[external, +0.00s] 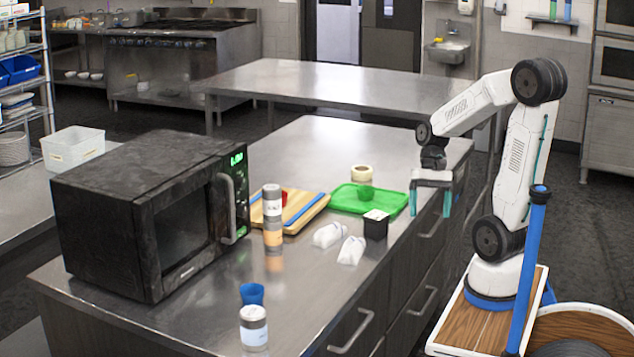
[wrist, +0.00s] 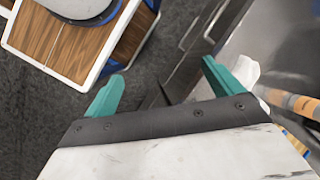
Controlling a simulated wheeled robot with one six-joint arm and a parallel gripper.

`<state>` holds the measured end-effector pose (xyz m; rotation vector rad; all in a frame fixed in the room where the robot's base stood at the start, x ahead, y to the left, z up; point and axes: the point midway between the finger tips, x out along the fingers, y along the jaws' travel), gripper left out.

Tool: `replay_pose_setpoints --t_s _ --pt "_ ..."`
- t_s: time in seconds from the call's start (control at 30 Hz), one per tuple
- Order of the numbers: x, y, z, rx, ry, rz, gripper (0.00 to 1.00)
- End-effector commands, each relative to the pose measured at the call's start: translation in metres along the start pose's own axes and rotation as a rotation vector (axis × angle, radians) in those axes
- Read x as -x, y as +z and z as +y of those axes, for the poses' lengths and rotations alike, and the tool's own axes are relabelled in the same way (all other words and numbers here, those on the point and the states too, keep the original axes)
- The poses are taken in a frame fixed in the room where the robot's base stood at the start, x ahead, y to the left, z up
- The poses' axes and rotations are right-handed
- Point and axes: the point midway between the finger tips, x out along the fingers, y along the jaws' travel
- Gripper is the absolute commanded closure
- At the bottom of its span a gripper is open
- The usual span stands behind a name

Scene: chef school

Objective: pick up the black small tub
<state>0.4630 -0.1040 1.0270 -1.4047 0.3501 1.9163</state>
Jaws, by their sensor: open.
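The black small tub (external: 376,228) stands upright on the steel counter near its right edge, with a white top, in the external view. My gripper (external: 430,203) is open and empty, up and to the right of the tub in the picture, with its teal fingers apart. In the wrist view, my open gripper (wrist: 163,73) has floor and the counter's side between its fingers. I cannot make out the tub in the wrist view.
Two white packets (external: 330,235) lie just left of the tub. A wooden board (external: 297,220), stacked cans (external: 272,215) and a black microwave (external: 150,215) stand farther left. The counter's front right is clear.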

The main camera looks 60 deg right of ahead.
Motion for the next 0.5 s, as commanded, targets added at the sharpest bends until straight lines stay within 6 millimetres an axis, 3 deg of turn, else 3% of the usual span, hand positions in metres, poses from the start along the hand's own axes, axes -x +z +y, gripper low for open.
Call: replay_pose_setpoints --t_s 0.27,0.5 --pt "-0.014 -0.079 0.017 -0.585 -0.416 -0.259 0.09" --pt "-0.007 -0.151 0.029 -0.992 -0.765 -0.437 0.09"
